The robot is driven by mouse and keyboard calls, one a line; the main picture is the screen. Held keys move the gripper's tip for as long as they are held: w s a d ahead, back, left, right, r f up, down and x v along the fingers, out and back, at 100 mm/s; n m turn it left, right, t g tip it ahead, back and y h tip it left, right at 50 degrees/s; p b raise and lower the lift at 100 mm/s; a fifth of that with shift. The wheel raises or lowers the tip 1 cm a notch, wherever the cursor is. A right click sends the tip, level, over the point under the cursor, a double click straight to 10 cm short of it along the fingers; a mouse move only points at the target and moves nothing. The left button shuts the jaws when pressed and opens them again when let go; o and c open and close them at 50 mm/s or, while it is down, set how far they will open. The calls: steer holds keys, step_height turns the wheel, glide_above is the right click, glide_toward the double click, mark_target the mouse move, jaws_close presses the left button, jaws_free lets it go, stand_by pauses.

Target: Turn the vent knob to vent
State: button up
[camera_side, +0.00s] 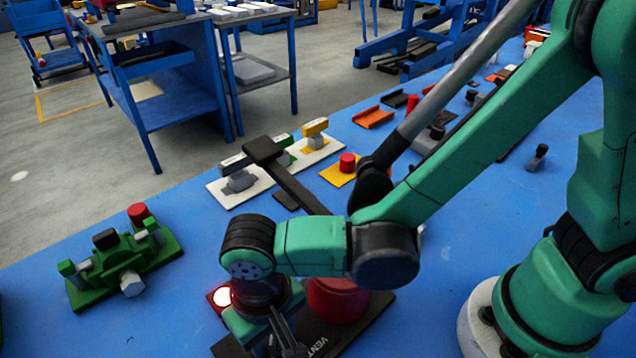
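A dark panel (372,310) lies at the front of the blue table, with the letters VENT printed along its lower right part. A large red round part (338,301) stands on it, partly covered by my arm. A lit lamp (222,296) glows at the panel's left corner. My gripper (285,342) points down over the panel, left of the red part, at the lower edge of the picture. Its dark fingers are small and partly cut off, so I cannot tell whether they are open or touching anything. The vent knob itself is not clearly visible; the gripper or arm may hide it.
A green fixture (122,262) with a red cap stands at the left. Behind my arm are a white plate (228,193) with valve-like handles and a yellow plate (333,174) with a red button. An orange tray (373,117) lies farther back. The table between fixture and panel is clear.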

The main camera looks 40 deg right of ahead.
jaws_close()
steer(key=shift+n, duration=0.3)
steer(key=n, duration=0.2)
steer(key=shift+n, duration=0.4)
steer(key=n, duration=0.5)
steer(key=shift+n, duration=0.3)
steer(key=n, duration=0.4)
steer(key=shift+n, duration=2.4)
